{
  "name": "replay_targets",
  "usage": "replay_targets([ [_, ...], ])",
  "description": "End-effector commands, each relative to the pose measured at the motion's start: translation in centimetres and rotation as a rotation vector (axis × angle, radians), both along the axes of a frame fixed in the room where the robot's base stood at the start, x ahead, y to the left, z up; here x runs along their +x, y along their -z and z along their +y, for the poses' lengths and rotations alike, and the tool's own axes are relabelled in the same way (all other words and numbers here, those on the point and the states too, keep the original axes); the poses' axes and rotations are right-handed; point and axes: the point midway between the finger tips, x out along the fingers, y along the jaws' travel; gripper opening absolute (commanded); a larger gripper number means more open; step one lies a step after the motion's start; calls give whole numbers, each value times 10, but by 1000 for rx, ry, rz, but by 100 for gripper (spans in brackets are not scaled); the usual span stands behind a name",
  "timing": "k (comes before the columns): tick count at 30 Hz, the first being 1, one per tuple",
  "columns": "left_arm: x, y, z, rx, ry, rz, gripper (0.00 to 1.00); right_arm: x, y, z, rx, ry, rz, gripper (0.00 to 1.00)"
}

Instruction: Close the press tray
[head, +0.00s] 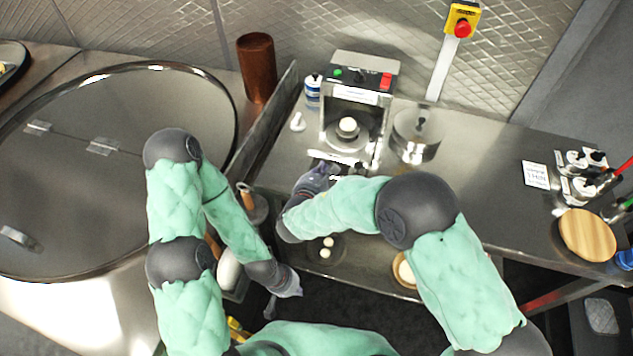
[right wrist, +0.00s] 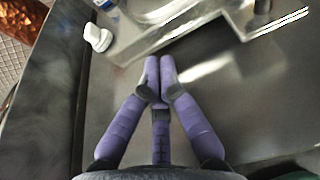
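The press (head: 362,88) stands at the back of the steel counter, with a green and a red button on top. Its metal tray (head: 347,144) shows at the front, low in the opening, with a pale dough ball (head: 348,126) on it. In the right wrist view, part of the press's metal front (right wrist: 185,32) crosses the top. My right gripper (head: 322,170) is just in front of the press, at its left; its fingertips (right wrist: 160,62) are together with nothing seen between them, apart from the metal. My left gripper (head: 286,290) is low at the counter's front; its fingers are unclear.
A small white item (head: 297,122) and a blue-and-white can (head: 313,90) stand left of the press. A steel pot (head: 416,137) stands close on its right. Two dough balls (head: 327,247) lie near the front edge. A large round lid (head: 70,190) fills the left.

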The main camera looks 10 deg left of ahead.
Motion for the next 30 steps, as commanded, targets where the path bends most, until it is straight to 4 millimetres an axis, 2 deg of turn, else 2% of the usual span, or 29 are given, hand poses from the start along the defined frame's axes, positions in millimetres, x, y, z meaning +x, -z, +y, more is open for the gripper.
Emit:
replay_targets([
  [6, 0, 4, 0, 0, 0, 0, 0, 17, 1, -3, -1, 1, 1, 0],
  [22, 0, 6, 0, 0, 0, 0, 0, 24, 1, -4, 1, 1, 1, 0],
  [26, 0, 12, 0, 0, 0, 0, 0, 37, 2, -8, 0, 2, 0, 0],
  [30, 0, 22, 0, 0, 0, 0, 0, 63, 4, -12, 2, 4, 0, 0],
])
